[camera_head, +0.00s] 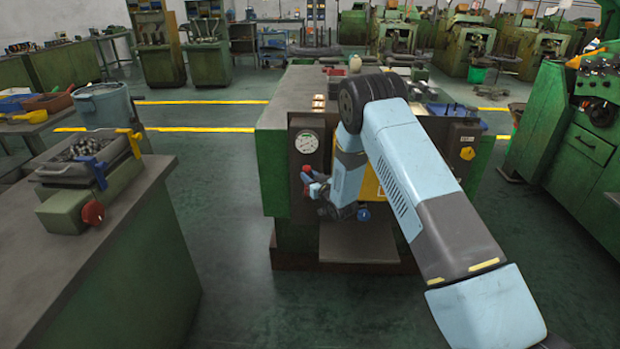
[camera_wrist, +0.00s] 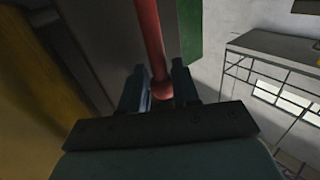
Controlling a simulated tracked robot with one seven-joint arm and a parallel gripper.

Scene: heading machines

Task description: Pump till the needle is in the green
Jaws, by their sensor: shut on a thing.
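A round white gauge (camera_head: 307,142) is set in a dark panel on the front of the green machine. Its needle is too small to read in the head view. A red pump handle (camera_head: 307,174) sticks out below the gauge. In the wrist view the red lever (camera_wrist: 151,40) runs down between the two fingers. My gripper (camera_wrist: 160,85) is shut on the lever near its end. In the head view my gripper (camera_head: 318,188) is in front of the panel, just under the gauge, and partly hides the handle.
A yellow panel piece (camera_head: 467,153) is at the machine's right front. A bench at left bears a grey tray of metal parts (camera_head: 85,150) and a red knob (camera_head: 93,212). The green floor (camera_head: 235,230) between bench and machine is clear.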

